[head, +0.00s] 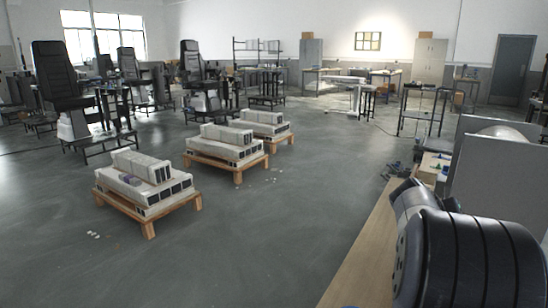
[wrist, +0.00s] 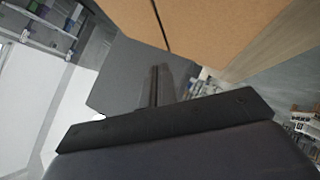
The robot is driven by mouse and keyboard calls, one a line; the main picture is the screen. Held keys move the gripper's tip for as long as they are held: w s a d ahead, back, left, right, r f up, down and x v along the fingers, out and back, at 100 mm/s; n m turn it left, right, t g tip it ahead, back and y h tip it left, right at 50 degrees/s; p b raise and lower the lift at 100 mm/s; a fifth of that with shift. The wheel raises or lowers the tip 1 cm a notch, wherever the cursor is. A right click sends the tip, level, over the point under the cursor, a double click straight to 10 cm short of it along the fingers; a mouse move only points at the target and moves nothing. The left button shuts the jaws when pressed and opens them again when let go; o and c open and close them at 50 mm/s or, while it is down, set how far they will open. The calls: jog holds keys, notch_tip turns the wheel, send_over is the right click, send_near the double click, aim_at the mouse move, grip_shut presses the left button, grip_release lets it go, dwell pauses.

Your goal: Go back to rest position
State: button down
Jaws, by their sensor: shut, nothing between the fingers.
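My gripper (wrist: 156,82) shows in the wrist view, with its narrow dark fingers together and nothing between them. Its wide dark body fills the bottom of that view. A brown cardboard surface (wrist: 225,30) with a dark seam lies beyond the fingers at the upper right; I cannot tell the distance. In the head view, my arm's grey and black links fill the lower right, and the gripper cannot be made out there. Pale lift columns lie stacked on wooden pallets, on a near one (head: 146,232), a middle one (head: 238,174) and a far one (head: 278,144).
A grey panel (head: 493,184) stands at the right behind my arm, beside a wooden surface (head: 365,262). Black chairs (head: 62,75) on stands are at the left. Workbenches and cabinets (head: 430,60) line the back. The middle floor (head: 300,215) is clear.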

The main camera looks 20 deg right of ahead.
jog(key=shift+w+a+r+n+g+h, duration=0.5)
jog(key=shift+w+a+h, duration=0.15)
jog(key=shift+w, duration=0.1)
jog(key=shift+w+a+r+n+g+h, duration=0.4)
jog(key=shift+w+a+r+n+h, duration=0.15)
jog(key=shift+w+a, duration=0.15)
